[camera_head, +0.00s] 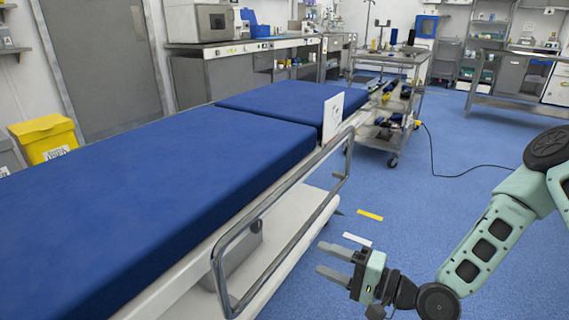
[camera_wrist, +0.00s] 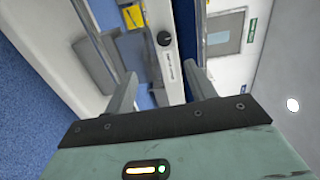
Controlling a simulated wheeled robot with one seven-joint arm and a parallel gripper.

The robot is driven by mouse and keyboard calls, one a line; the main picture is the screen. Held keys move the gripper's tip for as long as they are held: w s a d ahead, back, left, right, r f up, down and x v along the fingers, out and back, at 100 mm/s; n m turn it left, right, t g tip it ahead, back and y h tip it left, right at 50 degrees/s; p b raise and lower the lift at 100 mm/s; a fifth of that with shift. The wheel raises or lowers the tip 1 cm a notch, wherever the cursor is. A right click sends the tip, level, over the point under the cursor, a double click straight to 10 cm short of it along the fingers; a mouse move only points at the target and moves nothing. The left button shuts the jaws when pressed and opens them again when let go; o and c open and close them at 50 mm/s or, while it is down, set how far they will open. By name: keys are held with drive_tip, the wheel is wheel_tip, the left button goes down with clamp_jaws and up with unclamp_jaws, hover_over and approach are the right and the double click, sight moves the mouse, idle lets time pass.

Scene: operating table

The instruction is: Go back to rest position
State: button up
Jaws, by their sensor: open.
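My gripper (camera_head: 334,262) is at the lower middle of the head view, to the right of the operating table's side rail. Its two fingers are apart with nothing between them, and they point left toward the table. In the wrist view my gripper (camera_wrist: 162,88) also shows two spread fingers and no held object. My arm reaches in from the right edge of the head view, bent at the elbow. The operating table (camera_head: 150,185) with its blue padded top fills the left side.
The metal side rail (camera_head: 262,222) stands close to the left of my gripper. A wheeled instrument cart (camera_head: 393,125) stands beyond the table's far end, with a black cable on the floor. A yellow bin (camera_head: 45,138) is at far left. Blue floor (camera_head: 440,205) is open around my arm.

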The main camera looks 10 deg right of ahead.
wheel_tip(320, 180, down, 4)
drive_tip(key=s+a+n+g+h, duration=0.2)
drive_tip(key=s+n+g+h, duration=0.1)
drive_tip(key=n+g, duration=0.35)
drive_tip(key=s+d+r+n+g+h, duration=0.2)
drive_tip(key=s+r+n+g+h, duration=0.2)
drive_tip(key=s+r+n+h, duration=0.95)
drive_tip(key=s+r+m+y+p, duration=0.3)
drive_tip(key=r+m+p, duration=0.2)
drive_tip(key=r+p, duration=2.1)
wheel_tip(320, 180, up, 4)
drive_tip(key=shift+f, duration=0.15)
drive_tip(key=shift+s+d, duration=0.1)
